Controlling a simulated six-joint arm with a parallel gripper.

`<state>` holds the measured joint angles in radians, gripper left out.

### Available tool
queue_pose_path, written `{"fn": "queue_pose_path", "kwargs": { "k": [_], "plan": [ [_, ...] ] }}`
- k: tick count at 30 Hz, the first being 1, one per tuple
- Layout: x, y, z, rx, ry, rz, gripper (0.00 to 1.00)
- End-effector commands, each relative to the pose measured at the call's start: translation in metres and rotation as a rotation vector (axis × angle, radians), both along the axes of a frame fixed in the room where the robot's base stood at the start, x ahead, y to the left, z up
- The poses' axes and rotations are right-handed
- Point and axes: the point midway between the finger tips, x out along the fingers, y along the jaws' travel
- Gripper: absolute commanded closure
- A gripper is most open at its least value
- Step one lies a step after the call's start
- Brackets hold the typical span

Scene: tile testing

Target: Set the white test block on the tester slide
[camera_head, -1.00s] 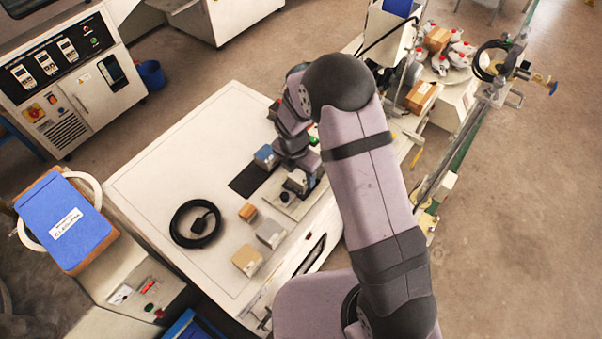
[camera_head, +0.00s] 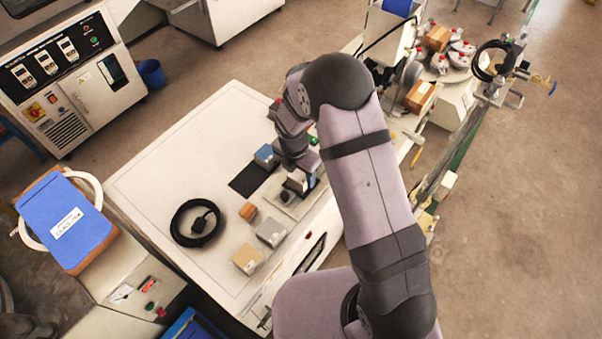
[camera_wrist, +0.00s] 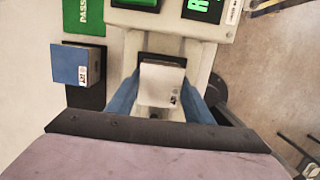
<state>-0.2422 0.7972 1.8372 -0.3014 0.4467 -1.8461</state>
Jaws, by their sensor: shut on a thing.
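The white test block (camera_wrist: 160,84) is between the blue fingers of my gripper (camera_wrist: 160,98) in the wrist view, and the gripper is shut on it. The block also shows below my wrist in the head view (camera_head: 297,181). The tester slide (camera_head: 308,203) is the pale plate under my gripper (camera_head: 295,178). A dark square pad (camera_wrist: 166,59) shows just behind the block's far edge. The block is over the slide, but I cannot tell whether it touches it.
A blue block (camera_wrist: 78,65) stands on a black mat (camera_head: 244,182) to the left, near a green PASS mat (camera_wrist: 82,16). A tan block (camera_head: 247,259), a grey block (camera_head: 270,234), a small brown block (camera_head: 248,211) and a coiled black cable (camera_head: 183,228) sit on the bench.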

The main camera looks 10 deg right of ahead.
Motion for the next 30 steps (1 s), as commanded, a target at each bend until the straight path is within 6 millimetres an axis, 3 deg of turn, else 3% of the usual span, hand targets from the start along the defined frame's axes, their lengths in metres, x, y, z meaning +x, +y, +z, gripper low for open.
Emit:
{"fn": "queue_pose_path", "kwargs": {
  "k": [17, 18, 19, 20, 26, 28, 30],
  "plan": [
    [0.0006, 0.0001, -0.0038, 0.0, -0.001, 0.0, 0.87],
    [0.0007, 0.0001, -0.0035, 0.001, -0.002, 0.0, 0.44],
    [0.0007, 0.0001, -0.0035, 0.001, -0.002, 0.0, 0.37],
    [0.0006, 0.0001, -0.0036, 0.0, -0.001, 0.0, 0.31],
    [0.0003, 0.0, -0.0037, 0.001, -0.001, 0.0, 0.31],
    [-0.0005, -0.0002, -0.0045, 0.0, 0.001, 0.0, 0.17],
    [-0.0004, -0.0001, -0.0045, 0.0, 0.001, 0.0, 0.16]
  ]
}}
